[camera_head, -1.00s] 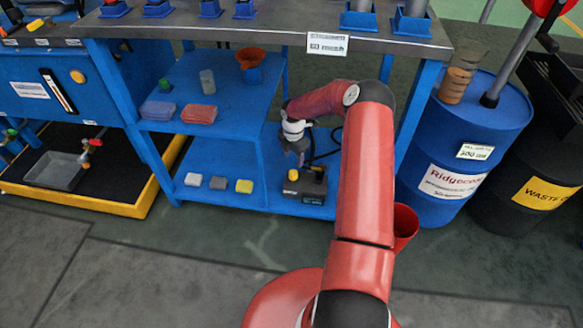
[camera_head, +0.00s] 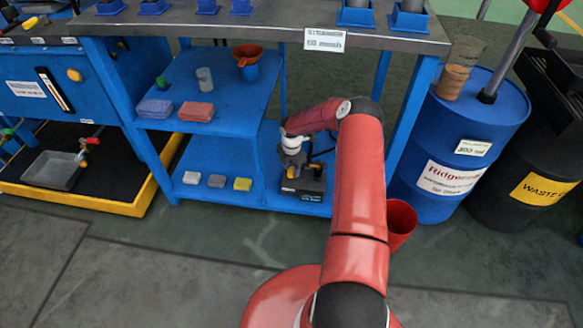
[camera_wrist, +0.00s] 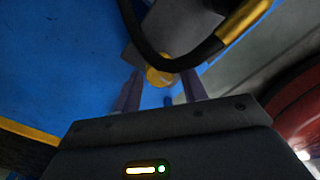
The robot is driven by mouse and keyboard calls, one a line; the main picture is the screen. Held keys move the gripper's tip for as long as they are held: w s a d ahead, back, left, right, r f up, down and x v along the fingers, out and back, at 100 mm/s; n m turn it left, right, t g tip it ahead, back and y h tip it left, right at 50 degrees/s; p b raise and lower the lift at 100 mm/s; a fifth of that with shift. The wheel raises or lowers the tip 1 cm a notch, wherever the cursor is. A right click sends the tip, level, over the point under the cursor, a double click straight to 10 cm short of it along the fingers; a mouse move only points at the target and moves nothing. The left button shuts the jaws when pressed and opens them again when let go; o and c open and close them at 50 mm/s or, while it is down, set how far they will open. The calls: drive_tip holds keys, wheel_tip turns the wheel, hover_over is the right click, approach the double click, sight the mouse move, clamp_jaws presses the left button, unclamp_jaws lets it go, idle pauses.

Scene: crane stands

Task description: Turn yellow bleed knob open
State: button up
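The yellow knob (camera_wrist: 160,75) shows in the wrist view as a round disc just ahead of my gripper (camera_wrist: 161,88). My gripper is open, with its two fingers on the left and right of the knob in the picture. I cannot tell whether either finger touches it. In the head view, a dark unit (camera_head: 313,185) stands on the lower blue shelf, and my gripper (camera_head: 291,165) is over its left part. The yellow knob (camera_head: 291,173) is partly hidden there. Whether the knob has turned cannot be seen.
A black hose (camera_wrist: 150,50) arcs close past the knob, towards a yellow bar (camera_wrist: 245,18). Yellow, dark and white blocks lie left of the unit on the lower shelf (camera_head: 262,190). The workbench top (camera_head: 250,32) is above. A blue drum (camera_head: 450,150) stands to the right.

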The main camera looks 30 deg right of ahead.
drive_tip(key=c, duration=0.7)
drive_tip(key=shift+o, duration=0.2)
